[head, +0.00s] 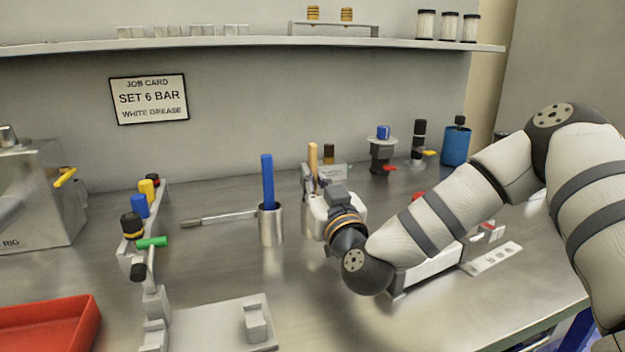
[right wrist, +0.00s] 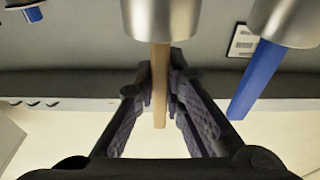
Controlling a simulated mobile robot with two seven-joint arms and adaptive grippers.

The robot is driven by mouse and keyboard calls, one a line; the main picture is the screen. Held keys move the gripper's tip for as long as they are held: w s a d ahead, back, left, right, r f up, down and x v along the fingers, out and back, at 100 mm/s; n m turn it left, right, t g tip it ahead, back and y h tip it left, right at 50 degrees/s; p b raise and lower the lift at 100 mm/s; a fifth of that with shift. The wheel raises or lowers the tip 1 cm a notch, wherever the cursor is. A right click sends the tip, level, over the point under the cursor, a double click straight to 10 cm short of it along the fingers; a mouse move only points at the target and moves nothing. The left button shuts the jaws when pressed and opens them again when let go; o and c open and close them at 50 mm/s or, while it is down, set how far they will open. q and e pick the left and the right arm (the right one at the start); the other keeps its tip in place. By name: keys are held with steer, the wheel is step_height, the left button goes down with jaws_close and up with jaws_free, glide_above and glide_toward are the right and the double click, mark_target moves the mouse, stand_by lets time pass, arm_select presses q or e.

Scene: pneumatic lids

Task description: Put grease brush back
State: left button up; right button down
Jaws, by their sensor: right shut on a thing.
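The wooden brush handle (head: 313,158) rises upright at the middle of the bench, and it also shows in the right wrist view (right wrist: 160,85). My right gripper (head: 318,184) is shut on this handle, with its dark fingers (right wrist: 162,78) on both sides. In the right wrist view the handle meets the rim of a metal cup (right wrist: 160,20); its bristles are hidden. A second metal cup (head: 271,226) to the left holds a blue handle (head: 267,180). My left gripper is not in view.
A metal bar tool (head: 215,217) lies left of the blue handle's cup. A stand with coloured caps (head: 142,207), a red tray (head: 45,325) and a rig box (head: 35,200) are at left. Valves and a blue canister (head: 456,147) stand at the back right.

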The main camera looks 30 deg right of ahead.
steer(key=shift+f, duration=0.5)
steer(key=c, duration=1.7)
jaws_free()
steer(key=shift+s+a+r, duration=0.15)
steer(key=shift+s+r, duration=0.35)
steer(key=shift+r, duration=0.15)
steer(key=v, duration=0.6)
steer(key=shift+s+f, duration=0.2)
